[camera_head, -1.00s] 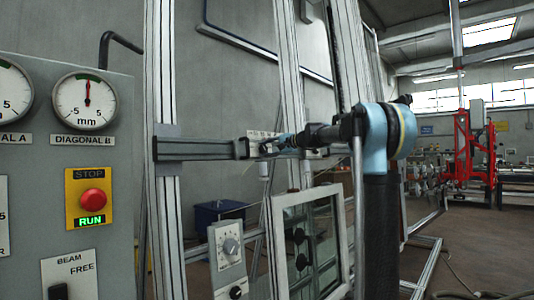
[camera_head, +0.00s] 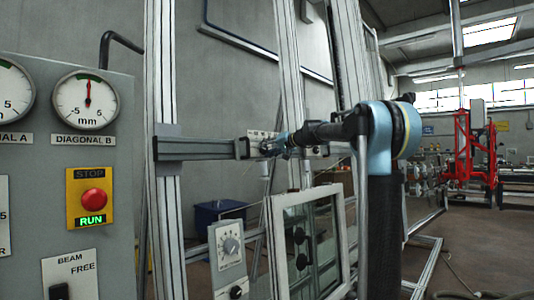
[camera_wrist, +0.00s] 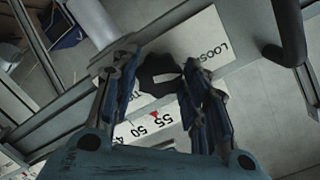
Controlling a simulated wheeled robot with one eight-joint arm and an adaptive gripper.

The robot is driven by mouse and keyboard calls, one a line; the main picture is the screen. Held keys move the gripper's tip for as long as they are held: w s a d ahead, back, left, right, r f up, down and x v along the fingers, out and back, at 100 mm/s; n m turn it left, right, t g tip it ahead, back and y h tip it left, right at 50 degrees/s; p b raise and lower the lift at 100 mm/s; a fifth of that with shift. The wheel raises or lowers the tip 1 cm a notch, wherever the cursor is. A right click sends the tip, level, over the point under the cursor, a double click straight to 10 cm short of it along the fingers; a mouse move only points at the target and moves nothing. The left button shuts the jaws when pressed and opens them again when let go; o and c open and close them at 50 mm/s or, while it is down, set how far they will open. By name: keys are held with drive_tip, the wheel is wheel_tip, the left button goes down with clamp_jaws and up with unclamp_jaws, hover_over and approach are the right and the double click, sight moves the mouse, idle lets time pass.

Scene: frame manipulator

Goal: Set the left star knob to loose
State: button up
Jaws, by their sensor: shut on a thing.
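The dark star knob (camera_wrist: 158,68) sits between my fingers in the wrist view, on a plate (camera_wrist: 208,28) lettered LOOSE at its upper right. Part of another word shows at the plate's lower left, mostly hidden by a finger. A pale mark shows on the knob, roughly lengthwise along the plate. My gripper (camera_wrist: 163,82) is shut on the knob, with blue-padded fingers on either side. In the head view my gripper (camera_head: 272,146) is at the horizontal beam (camera_head: 200,149), and the knob cannot be made out there.
A scale (camera_wrist: 148,122) with a red pointer near 55 lies below the knob in the wrist view. In the head view a grey panel (camera_head: 113,215) with gauges and a red stop button (camera_head: 94,199) stands at left. A framed window (camera_head: 280,212) stands below my arm.

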drive_tip(key=shift+f, duration=0.1)
idle(0.3)
drive_tip(key=o, duration=1)
drive_tip(key=shift+w, duration=0.1)
drive_tip(key=shift+o, duration=0.2)
drive_tip(key=v, duration=1.2)
drive_tip(key=shift+f, duration=0.15)
